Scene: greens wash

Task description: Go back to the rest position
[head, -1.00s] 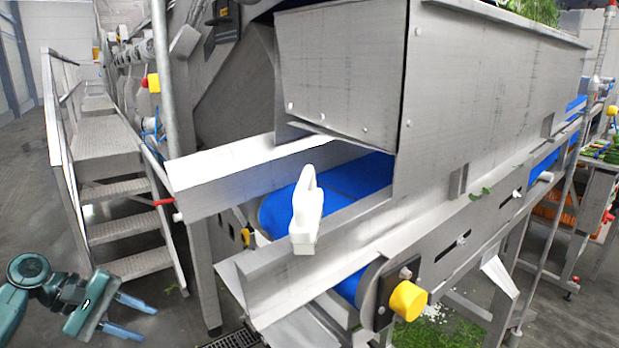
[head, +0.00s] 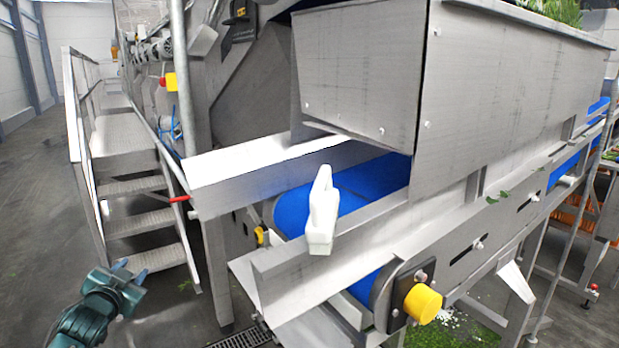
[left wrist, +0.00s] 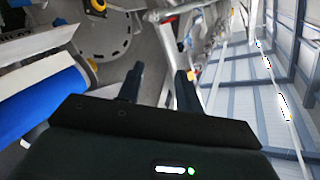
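My left gripper (head: 132,272) is at the lower left of the head view, in free air in front of the metal steps. Its two fingers stand apart with nothing between them. In the left wrist view the two dark fingers (left wrist: 160,82) are also apart and empty. My right gripper is not in view. A white spray bottle (head: 322,212) stands upright on the metal ledge of the conveyor machine, well away from my left gripper.
The conveyor machine (head: 505,110) with its blue belt (head: 365,183) fills the middle and right. Metal steps (head: 143,212) with a railing stand at the left. A yellow knob (head: 422,304) juts from the conveyor's end. Grey floor (head: 40,215) at the left is clear.

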